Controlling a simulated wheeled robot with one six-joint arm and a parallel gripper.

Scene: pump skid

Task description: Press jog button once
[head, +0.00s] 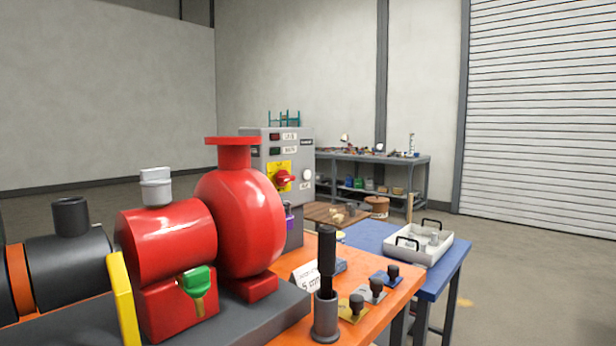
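The grey control box (262,152) stands behind the red pump, right of the picture's middle left. A pale round button (307,174) sits on the right of its front face, with a small white label below it. The label is too small to read, so I cannot be sure that this is the jog button. A red rotary handle on a yellow plate (284,179) is just left of the button. Two small dark displays are above it. My gripper is not in view, and nothing blocks the button.
The red pump (240,215) fills the left foreground. A black-handled tool (327,252) stands upright in a grey holder on the orange bench (385,307). A blue table (365,236) with a white tray (425,250) is at right. Floor farther right is clear.

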